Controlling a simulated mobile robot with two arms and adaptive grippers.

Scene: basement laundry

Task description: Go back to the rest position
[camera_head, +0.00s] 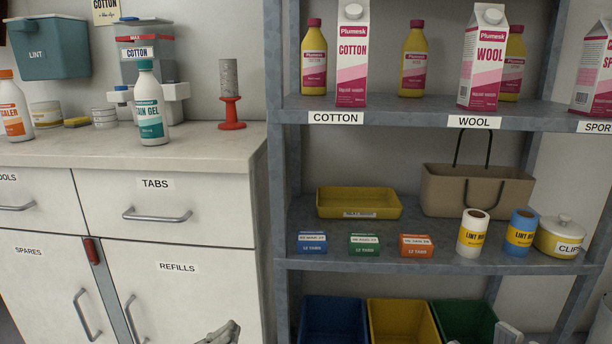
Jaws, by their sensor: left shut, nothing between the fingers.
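My left gripper (222,331) shows at the bottom edge, in front of the white cabinet's REFILLS door. Only its upper part is in view; it is shut and holds nothing. Pale grey parts (508,333) show at the bottom right, in front of the green bin; they look like part of my right gripper, but they are cut off by the frame edge. Whether it is open or shut cannot be seen.
The white cabinet (200,265) stands left, with bottles and a red stand (231,113) on top. The grey shelf rack (420,266) holds cartons, a yellow tray (358,203), a bag (478,190), small boxes and rolls. Blue, yellow and green bins (334,318) stand below.

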